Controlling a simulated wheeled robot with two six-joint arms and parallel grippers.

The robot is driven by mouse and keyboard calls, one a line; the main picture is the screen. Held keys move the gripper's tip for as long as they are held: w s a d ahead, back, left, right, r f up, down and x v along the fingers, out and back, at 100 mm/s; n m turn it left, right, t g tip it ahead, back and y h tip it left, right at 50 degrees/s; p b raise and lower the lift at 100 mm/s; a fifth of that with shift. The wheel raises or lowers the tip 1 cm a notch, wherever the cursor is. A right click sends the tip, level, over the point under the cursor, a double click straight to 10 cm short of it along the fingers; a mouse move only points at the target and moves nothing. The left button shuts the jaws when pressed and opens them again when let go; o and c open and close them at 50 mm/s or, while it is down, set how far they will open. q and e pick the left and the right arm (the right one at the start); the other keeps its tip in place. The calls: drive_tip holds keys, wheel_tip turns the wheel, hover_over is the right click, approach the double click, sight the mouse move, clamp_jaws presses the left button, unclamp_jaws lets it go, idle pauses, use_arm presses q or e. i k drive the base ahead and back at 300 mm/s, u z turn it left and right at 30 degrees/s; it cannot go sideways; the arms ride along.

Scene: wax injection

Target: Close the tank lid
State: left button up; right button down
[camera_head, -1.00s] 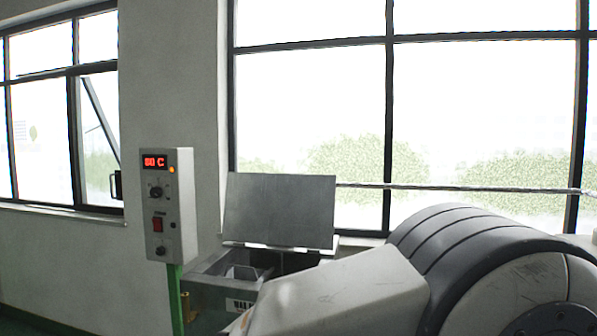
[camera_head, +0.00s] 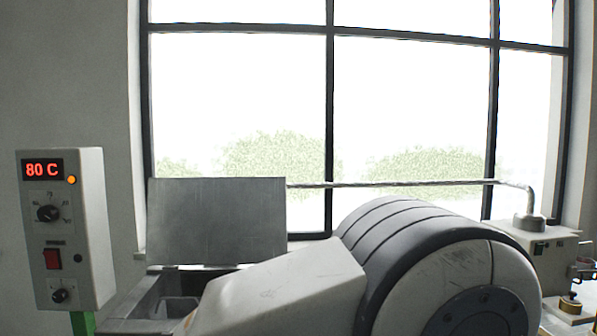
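The tank lid (camera_head: 217,221) is a flat grey metal plate. It stands open, upright at the back of the tank, against the window. The metal tank (camera_head: 139,308) shows below it at the lower left, with its top open. My own large arm link covers the right part of the tank and most of its opening. Neither gripper shows in the view.
A control box (camera_head: 66,228) on a green post stands left of the tank, its display reading 80 C. A machine block with a pipe fitting (camera_head: 529,222) stands at the right. A thin pipe (camera_head: 400,184) runs along the window behind the lid.

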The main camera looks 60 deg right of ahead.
sight(197, 221)
drive_tip(key=z, duration=0.6)
drive_tip(key=i, duration=0.65)
drive_tip(key=z, duration=0.65)
